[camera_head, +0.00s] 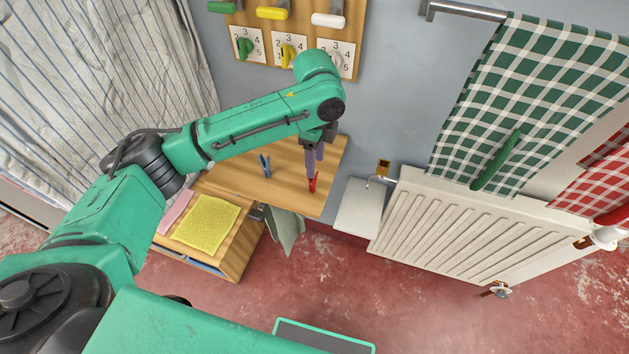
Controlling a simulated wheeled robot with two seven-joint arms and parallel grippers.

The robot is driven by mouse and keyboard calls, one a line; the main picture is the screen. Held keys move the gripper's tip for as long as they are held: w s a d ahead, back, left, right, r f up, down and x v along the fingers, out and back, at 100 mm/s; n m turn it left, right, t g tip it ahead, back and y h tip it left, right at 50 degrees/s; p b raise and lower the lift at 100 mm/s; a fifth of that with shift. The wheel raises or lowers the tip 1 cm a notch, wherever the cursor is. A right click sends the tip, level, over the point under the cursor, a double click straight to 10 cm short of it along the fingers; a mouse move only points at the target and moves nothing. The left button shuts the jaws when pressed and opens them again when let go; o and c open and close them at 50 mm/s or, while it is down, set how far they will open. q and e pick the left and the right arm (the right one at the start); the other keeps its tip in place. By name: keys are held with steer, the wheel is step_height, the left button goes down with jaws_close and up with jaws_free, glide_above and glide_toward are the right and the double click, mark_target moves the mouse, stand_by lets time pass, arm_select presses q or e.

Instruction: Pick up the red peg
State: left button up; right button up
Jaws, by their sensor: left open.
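The red peg (312,184) stands on the wooden shelf top, near its right edge. My left gripper (315,160) comes in from the left and points down just above the red peg. Its fingers are apart, and it is open and empty. The fingertips are close to the top of the peg; whether they touch it I cannot tell. A blue peg (265,166) stands on the same wooden top (235,180), left of the red one. My right gripper is not in view.
A yellow cloth (207,221) and a pink cloth (176,211) lie on the lower wooden surface at left. A white radiator (470,228) stands at right, below a green checked towel (530,95). A board with numbered dials (288,47) hangs on the wall above.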

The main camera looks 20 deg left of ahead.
mark_target(313, 184)
arm_select(q)
steer(key=f, duration=0.3)
steer(key=f+p, duration=0.1)
steer(key=f, duration=0.5)
steer(key=shift+a+f, duration=0.25)
steer(key=shift+f, duration=0.1)
jaws_close()
